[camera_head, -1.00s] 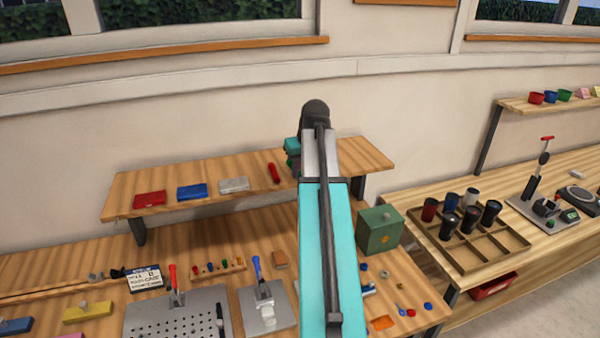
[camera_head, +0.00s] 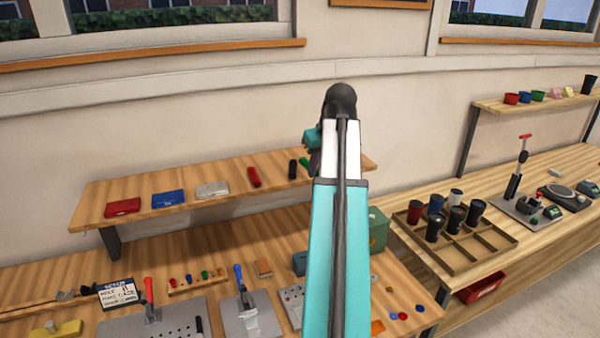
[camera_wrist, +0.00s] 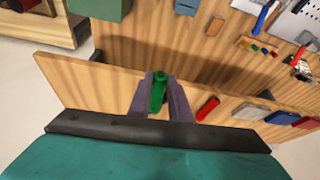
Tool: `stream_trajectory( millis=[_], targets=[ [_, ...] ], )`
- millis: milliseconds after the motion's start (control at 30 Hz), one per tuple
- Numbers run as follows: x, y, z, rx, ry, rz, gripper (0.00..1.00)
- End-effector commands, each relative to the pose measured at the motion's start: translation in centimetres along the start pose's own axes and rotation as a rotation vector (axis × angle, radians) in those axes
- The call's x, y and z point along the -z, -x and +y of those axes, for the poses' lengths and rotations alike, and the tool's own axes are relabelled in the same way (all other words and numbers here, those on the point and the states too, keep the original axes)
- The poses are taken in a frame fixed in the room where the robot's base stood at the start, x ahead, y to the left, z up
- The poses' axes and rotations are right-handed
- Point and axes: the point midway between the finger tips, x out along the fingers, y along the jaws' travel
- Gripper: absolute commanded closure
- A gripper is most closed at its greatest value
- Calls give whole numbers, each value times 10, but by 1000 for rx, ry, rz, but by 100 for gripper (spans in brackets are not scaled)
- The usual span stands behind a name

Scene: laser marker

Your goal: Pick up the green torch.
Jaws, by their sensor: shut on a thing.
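The green torch (camera_wrist: 158,94) stands between the two fingers of my gripper (camera_wrist: 159,78) in the wrist view, over the upper wooden shelf. The fingers are closed against its sides. In the head view a small part of the green torch (camera_head: 304,163) shows at the shelf, just left of my arm. My arm hides most of the gripper there. Whether the torch touches the shelf I cannot tell.
Grey, blue and red boxes (camera_head: 168,198) follow along the shelf (camera_head: 230,165). A green box (camera_head: 378,230) stands below, right of my arm.

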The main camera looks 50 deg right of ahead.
Motion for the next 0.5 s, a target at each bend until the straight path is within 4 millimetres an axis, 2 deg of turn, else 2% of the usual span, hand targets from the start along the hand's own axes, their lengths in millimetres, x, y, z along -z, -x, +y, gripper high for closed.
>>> stream_trajectory(
  millis=[200, 500],
  targets=[
    [-20, 10, 20, 0, -2, 1, 100],
    [-28, 17, 28, 0, 1, 1, 100]
  ],
)
